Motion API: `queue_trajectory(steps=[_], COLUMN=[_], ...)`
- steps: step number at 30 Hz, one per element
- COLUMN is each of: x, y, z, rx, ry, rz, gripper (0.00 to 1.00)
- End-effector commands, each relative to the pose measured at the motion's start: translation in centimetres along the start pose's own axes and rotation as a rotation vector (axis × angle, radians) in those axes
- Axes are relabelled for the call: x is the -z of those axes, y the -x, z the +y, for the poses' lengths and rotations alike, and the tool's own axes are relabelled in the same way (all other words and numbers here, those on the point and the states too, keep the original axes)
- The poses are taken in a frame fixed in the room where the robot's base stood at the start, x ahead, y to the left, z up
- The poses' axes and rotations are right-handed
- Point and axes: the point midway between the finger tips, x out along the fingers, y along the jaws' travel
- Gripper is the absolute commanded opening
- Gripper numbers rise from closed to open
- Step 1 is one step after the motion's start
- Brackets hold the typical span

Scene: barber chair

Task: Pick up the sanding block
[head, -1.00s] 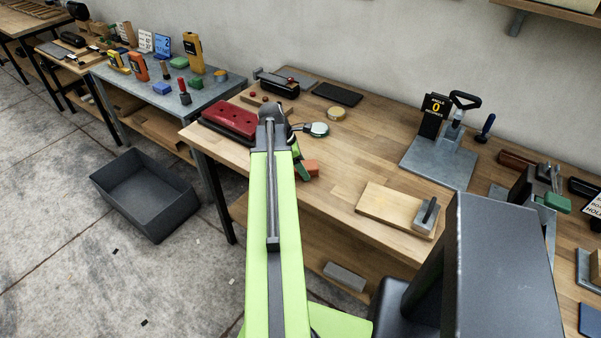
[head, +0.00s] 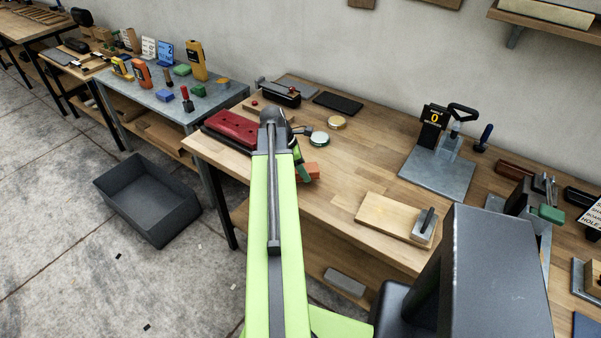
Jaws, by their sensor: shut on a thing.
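An orange-brown block, apparently the sanding block (head: 309,171), is at the left part of the wooden workbench, just right of my arm's end. My gripper (head: 302,170) is mostly hidden behind my green arm. Its green and dark parts show against the block's left side. The gripper is shut on the block. I cannot tell clearly how far the block is above the bench top.
A red case (head: 230,128) lies left of my arm's end. A board (head: 383,212) with a grey handled tool (head: 423,226) is to the right. Bare bench (head: 350,172) lies between.

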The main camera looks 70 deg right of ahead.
Motion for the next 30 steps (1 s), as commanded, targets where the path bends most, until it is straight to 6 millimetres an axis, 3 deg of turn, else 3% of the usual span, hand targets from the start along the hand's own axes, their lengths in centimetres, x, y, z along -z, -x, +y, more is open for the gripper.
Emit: queue_trajectory(steps=[1, 2, 15, 21, 29, 30], x=[-0.8, -1.0, -9.8, -11.2, -11.3, -11.3], y=[1.8, 2.3, 4.2, 4.2, 4.1, 4.1], z=[0.0, -0.1, -6.6, -7.5, -7.5, -7.5], rx=[0.0, 0.0, 0.001, 0.0, 0.0, 0.0], ry=[0.0, 0.0, -0.002, 0.0, 0.001, 0.001], rz=[0.0, 0.0, 0.0, -0.001, 0.0, 0.0], gripper=[0.0, 0.0, 0.0, 0.0, 0.0, 0.47])
